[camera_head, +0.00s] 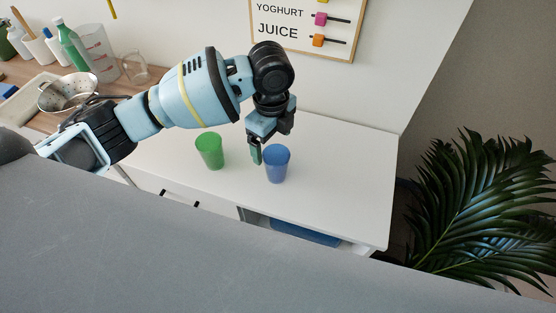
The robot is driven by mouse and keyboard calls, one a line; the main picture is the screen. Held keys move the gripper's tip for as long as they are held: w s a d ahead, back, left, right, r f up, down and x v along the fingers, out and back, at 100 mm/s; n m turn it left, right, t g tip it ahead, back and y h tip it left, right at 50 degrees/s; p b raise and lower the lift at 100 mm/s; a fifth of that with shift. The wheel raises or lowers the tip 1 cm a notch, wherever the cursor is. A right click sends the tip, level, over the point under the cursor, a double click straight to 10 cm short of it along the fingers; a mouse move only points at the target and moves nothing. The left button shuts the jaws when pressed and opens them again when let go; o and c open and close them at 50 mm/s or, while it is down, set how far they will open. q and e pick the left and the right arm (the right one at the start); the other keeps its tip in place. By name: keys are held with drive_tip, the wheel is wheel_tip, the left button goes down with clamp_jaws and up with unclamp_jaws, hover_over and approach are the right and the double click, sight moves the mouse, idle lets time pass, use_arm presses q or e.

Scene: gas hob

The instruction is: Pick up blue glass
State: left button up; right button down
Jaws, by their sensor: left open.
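The blue glass (277,167) stands upright on the white counter (345,190). My left gripper (258,152) points down at the upper left rim of the blue glass. It is open, and one finger shows beside the glass's left side; the other finger is hard to make out. I cannot tell whether the gripper touches the glass. My right gripper is out of view.
A green glass (209,151) stands just left of the blue one. A metal colander (68,92), bottles and a clear glass (134,68) are at the back left. A plant (480,215) stands at the right. The counter right of the blue glass is clear.

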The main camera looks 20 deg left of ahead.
sight(276, 159)
use_arm(q)
drive_tip(key=shift+s+f, duration=0.25)
drive_tip(key=shift+f, duration=0.65)
drive_tip(key=shift+w+f, duration=0.25)
drive_tip(key=shift+f, duration=0.15)
drive_tip(key=shift+w+d+f, duration=0.1)
drive_tip(key=shift+d+f, duration=0.1)
drive_tip(key=shift+f, duration=1.1)
drive_tip(key=shift+d+f, duration=0.2)
drive_tip(key=shift+f, duration=1.05)
drive_tip(key=c, duration=1.2)
